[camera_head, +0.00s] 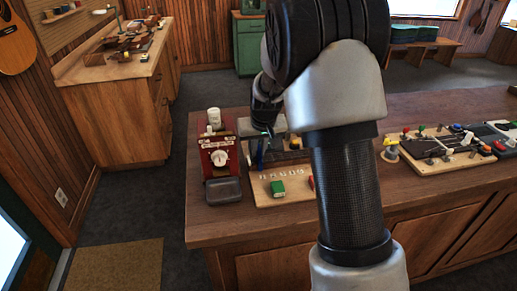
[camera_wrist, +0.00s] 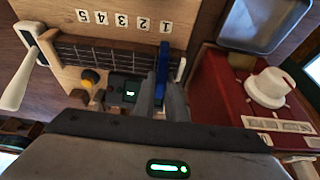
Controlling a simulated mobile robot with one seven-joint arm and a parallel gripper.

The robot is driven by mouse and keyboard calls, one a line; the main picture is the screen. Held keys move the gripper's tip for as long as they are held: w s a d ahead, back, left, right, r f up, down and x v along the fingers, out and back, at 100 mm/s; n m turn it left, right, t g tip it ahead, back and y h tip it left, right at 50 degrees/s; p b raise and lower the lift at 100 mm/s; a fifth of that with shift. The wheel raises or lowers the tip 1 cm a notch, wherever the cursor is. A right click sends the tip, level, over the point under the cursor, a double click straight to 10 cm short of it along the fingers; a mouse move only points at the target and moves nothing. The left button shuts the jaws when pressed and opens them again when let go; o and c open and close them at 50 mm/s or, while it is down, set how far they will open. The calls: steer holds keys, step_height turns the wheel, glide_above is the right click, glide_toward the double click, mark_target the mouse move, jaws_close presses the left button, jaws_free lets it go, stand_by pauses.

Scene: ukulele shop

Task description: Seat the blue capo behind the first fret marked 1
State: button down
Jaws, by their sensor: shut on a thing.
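My gripper (camera_wrist: 162,92) is shut on the blue capo (camera_wrist: 163,64), which stands between its fingers in the wrist view. The capo also shows in the head view (camera_head: 261,153), below my gripper. The fretboard (camera_wrist: 108,53) runs along the wooden board. Number tiles 5 to 1 line its edge; the tile marked 1 (camera_wrist: 167,26) is just beyond the capo's tip. The capo is at the fretboard's right end, near that tile. I cannot tell whether it touches the strings or neck.
A red box with a white dial (camera_wrist: 270,88) and a grey tray (camera_wrist: 262,22) are right.

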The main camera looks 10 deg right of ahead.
steer(key=shift+f, duration=0.25)
steer(key=c, duration=2.1)
jaws_free()
steer(key=shift+p+v, duration=2.65)
steer(key=shift+v, duration=2.85)
